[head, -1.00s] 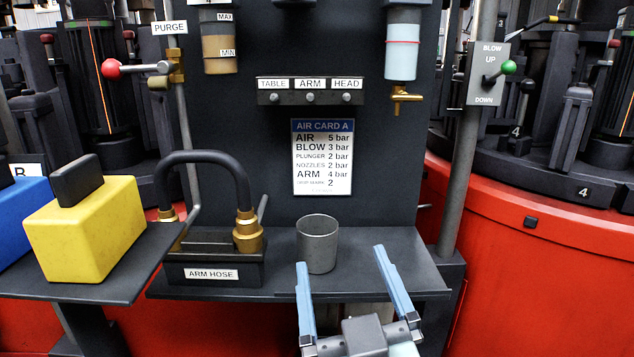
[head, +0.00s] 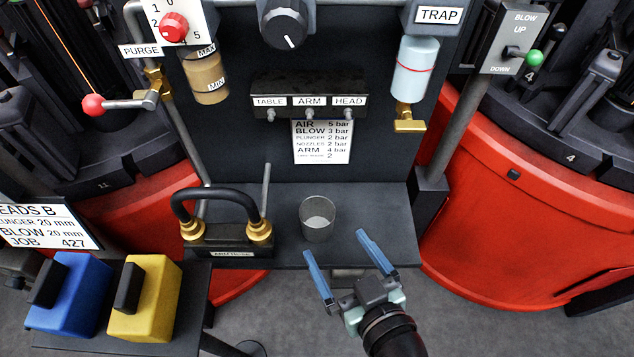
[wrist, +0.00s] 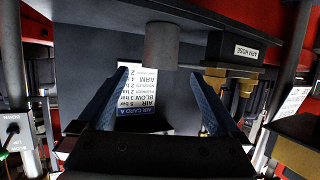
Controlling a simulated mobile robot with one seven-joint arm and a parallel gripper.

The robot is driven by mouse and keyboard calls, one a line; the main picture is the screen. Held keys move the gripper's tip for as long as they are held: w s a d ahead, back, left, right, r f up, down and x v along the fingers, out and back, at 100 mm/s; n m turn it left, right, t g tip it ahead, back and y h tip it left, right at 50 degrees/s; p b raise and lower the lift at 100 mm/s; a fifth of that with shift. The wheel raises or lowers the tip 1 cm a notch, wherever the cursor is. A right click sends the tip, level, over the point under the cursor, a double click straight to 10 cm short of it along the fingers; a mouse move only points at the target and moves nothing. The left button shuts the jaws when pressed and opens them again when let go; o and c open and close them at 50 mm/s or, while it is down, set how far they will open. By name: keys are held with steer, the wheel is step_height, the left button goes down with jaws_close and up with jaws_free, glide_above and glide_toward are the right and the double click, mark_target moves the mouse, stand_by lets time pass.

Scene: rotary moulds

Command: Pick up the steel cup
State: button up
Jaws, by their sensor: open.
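The steel cup (head: 318,220) is a plain grey, open-topped tumbler standing upright on the dark shelf (head: 375,215), right of the arm hose. My gripper (head: 343,252) has two blue fingers spread open and nothing between them. My gripper also shows there (wrist: 157,95), open and empty.
The black arm hose (head: 215,205) with brass ends stands close left of the cup. The panel with the air card (head: 322,142) rises behind it. A yellow block (head: 150,300) and a blue block (head: 75,295) sit on a lower-left shelf. The shelf right of the cup is clear.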

mark_target(311, 207)
steer(key=x, duration=1.3)
steer(key=shift+a, duration=0.1)
steer(key=shift+s, duration=0.1)
steer(key=shift+r, duration=0.1)
steer(key=shift+c, duration=0.3)
